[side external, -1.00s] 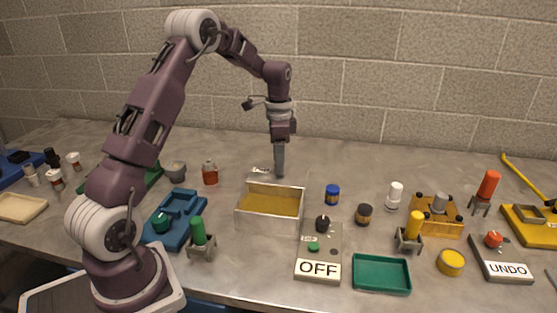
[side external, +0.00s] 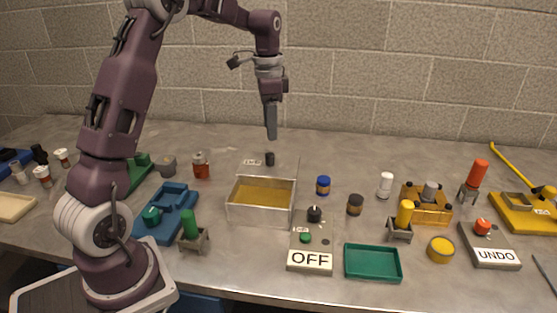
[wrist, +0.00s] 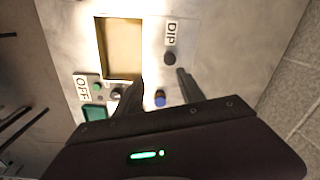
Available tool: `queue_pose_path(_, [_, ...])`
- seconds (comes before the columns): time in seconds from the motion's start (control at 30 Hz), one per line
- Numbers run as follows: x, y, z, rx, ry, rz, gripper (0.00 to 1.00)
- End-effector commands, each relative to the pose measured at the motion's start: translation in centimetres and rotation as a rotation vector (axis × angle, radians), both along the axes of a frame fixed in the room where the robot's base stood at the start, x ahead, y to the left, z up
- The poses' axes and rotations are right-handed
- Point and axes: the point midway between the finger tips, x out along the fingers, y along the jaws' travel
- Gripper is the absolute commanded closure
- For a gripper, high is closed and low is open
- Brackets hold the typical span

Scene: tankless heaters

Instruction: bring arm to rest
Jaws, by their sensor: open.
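My gripper (side external: 271,136) hangs from my raised arm, pointing down above the back edge of the metal box with a yellowish inside (side external: 233,208). It is clear of the table and holds nothing that I can see. In the wrist view its two dark fingers stand apart (wrist: 161,80), with a gap between them. Below it, a black knob (side external: 270,159) stands on the plate behind the box; the wrist view shows this knob (wrist: 169,59) beside a DIP label (wrist: 171,33).
In front stand an OFF panel (side external: 325,239), a green tray (side external: 373,265) and an UNDO panel (side external: 490,257). Blue (side external: 323,186), dark (side external: 355,205) and white (side external: 385,185) containers stand to the right. A blue fixture (side external: 180,200) lies left. A block wall (side external: 400,70) closes the back.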

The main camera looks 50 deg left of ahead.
Motion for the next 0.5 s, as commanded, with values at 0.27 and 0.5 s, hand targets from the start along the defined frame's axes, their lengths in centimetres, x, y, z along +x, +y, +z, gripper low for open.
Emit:
queue_pose_path(0.27, [-14.0,-14.1,9.6,-0.002,-0.266,0.247,0.54])
queue_pose_path(0.5, [-25.1,-19.0,7.2,-0.111,-0.427,0.425,0.54])
